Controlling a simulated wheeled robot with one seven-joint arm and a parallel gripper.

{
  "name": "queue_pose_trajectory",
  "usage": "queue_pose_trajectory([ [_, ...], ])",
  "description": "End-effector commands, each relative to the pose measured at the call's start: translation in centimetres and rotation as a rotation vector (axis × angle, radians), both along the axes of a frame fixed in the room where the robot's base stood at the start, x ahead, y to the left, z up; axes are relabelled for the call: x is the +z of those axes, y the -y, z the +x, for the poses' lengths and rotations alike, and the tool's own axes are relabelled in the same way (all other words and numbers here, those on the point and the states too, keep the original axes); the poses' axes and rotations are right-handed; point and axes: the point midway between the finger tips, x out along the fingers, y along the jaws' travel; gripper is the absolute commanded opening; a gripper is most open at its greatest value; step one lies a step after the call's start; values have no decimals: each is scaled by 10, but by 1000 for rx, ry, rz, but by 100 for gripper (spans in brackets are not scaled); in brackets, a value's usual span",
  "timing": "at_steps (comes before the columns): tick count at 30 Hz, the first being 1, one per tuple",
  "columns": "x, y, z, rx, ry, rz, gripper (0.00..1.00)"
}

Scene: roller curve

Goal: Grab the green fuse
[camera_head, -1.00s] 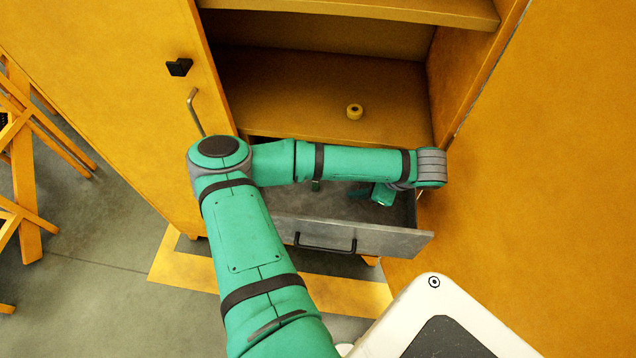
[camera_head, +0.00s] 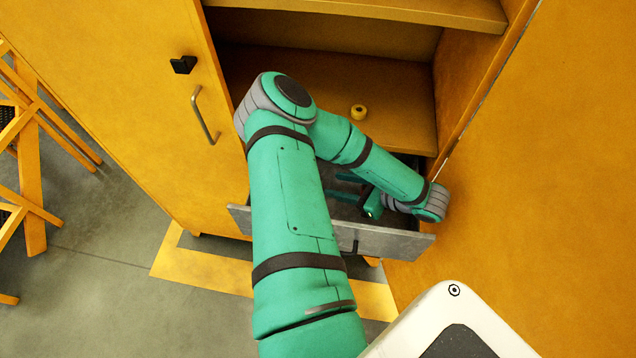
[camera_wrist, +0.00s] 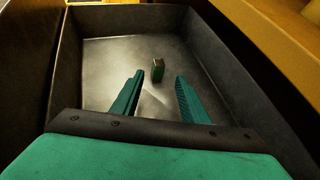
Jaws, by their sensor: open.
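The green fuse (camera_wrist: 157,70) is a small dark green block with a lighter top, on the floor of the open grey drawer (camera_wrist: 90,63) in the wrist view. My gripper (camera_wrist: 160,88) is open and empty, its two teal fingers pointing into the drawer. The fuse appears just beyond the fingertips, roughly between them in the picture; the exact gap cannot be told. In the head view the drawer (camera_head: 390,243) is pulled out below the cabinet shelf, and my arm covers much of it. The fuse is hidden there.
The drawer walls stand close around my gripper. A yellow roll (camera_head: 358,112) lies on the cabinet shelf (camera_head: 400,100) above. A cabinet door (camera_head: 150,100) with a metal handle is at left, and a large yellow panel (camera_head: 530,170) is at right.

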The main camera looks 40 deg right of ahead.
Motion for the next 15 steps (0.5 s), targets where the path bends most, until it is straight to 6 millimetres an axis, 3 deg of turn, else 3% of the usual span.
queue_pose_trajectory([
  [5,3,-7,8,-8,59,42,40],
  [15,-15,-19,45,-10,62,42,40],
])
